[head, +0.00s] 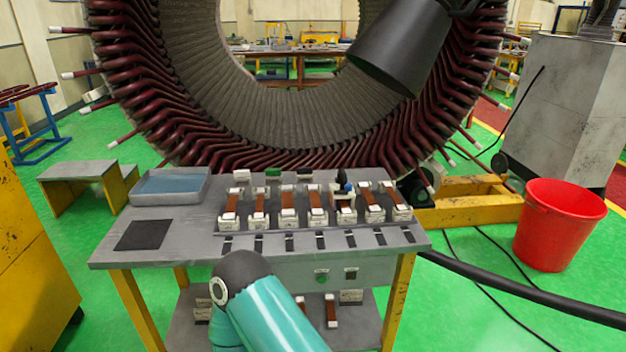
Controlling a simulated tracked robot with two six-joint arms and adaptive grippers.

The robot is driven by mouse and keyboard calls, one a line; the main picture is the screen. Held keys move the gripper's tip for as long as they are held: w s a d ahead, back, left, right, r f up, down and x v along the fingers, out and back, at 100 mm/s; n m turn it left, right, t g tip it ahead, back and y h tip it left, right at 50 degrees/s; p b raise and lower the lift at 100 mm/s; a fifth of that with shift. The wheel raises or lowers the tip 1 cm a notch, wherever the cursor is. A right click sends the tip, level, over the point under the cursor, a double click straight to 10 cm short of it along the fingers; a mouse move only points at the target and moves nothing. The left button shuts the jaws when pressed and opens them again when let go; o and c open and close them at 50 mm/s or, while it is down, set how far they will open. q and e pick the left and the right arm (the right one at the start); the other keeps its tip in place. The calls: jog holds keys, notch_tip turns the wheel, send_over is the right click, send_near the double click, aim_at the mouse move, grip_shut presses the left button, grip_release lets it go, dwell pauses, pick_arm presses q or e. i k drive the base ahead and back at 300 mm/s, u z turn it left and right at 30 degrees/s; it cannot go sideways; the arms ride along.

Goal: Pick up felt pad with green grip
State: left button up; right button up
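A small block with a green top (272,173) sits at the back edge of the grey worktable (215,235). It looks like the felt pad with green grip, but it is too small to make out the felt. A pale block (240,173) lies to its left and a dark block (305,174) to its right. A teal arm link of mine with a dark rounded end reaches up from the bottom in front of the table. Neither gripper can be made out, and nothing is seen touching the green-topped block.
A row of copper-brown bars on pale holders (287,205) fills the table's middle, with a small dark upright item (342,178) among them. A grey tray (170,187) and black mat (143,235) are at left. The large stator (270,120) stands behind; a red bucket (560,225) is right.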

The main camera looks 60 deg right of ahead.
aim_at(271, 173)
jog(key=z, duration=0.05)
jog(key=k, duration=1.55)
jog(key=z, duration=0.8)
jog(key=i, duration=1)
jog(key=u, duration=0.05)
